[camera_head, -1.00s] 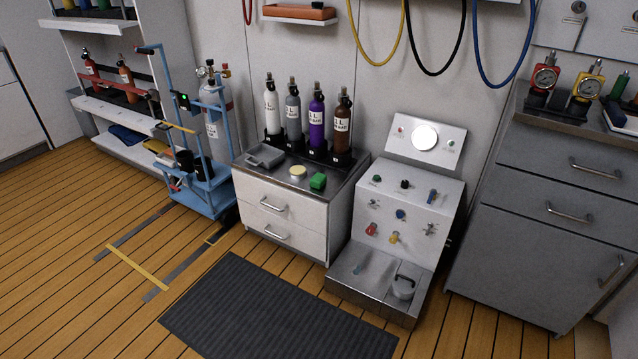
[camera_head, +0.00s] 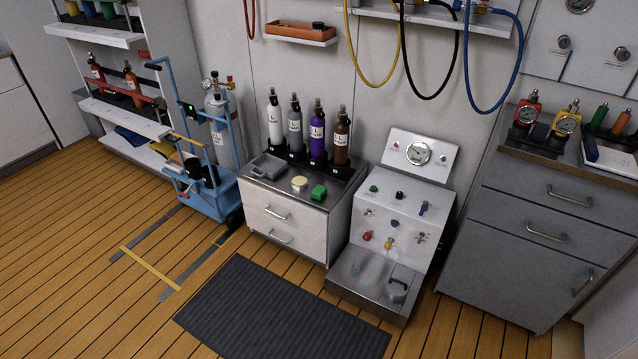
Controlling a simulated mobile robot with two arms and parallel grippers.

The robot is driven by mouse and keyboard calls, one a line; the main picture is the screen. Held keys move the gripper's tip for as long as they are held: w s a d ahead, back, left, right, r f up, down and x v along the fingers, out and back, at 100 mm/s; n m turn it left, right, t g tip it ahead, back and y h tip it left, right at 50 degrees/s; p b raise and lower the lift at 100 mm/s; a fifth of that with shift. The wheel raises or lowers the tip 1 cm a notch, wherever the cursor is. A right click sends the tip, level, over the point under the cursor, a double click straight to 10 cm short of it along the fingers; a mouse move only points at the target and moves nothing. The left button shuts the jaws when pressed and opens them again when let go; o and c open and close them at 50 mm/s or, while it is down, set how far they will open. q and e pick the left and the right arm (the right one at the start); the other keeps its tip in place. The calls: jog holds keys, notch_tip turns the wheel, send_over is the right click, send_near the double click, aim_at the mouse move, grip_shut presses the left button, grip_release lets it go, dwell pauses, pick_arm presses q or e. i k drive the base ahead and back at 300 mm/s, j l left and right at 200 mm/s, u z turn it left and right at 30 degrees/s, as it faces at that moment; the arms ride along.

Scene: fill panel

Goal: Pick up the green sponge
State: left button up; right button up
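The green sponge (camera_head: 318,192) lies on the metal top of the white drawer cabinet (camera_head: 283,219), near its front right edge. A round yellowish item (camera_head: 299,184) sits just left of it, apart or nearly touching. A grey tray (camera_head: 267,166) lies farther left on the same top. Neither of my grippers shows in the head view.
Several labelled bottles (camera_head: 317,132) stand in a rack behind the sponge. A control panel unit (camera_head: 402,213) stands right of the cabinet, and a blue trolley with a gas cylinder (camera_head: 221,131) stands left. A dark mat (camera_head: 283,308) lies on open wooden floor in front.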

aim_at(320, 190)
jog(key=i+j, duration=0.1)
jog(key=i, duration=0.85)
jog(key=i+j, duration=0.15)
jog(key=i, duration=0.85)
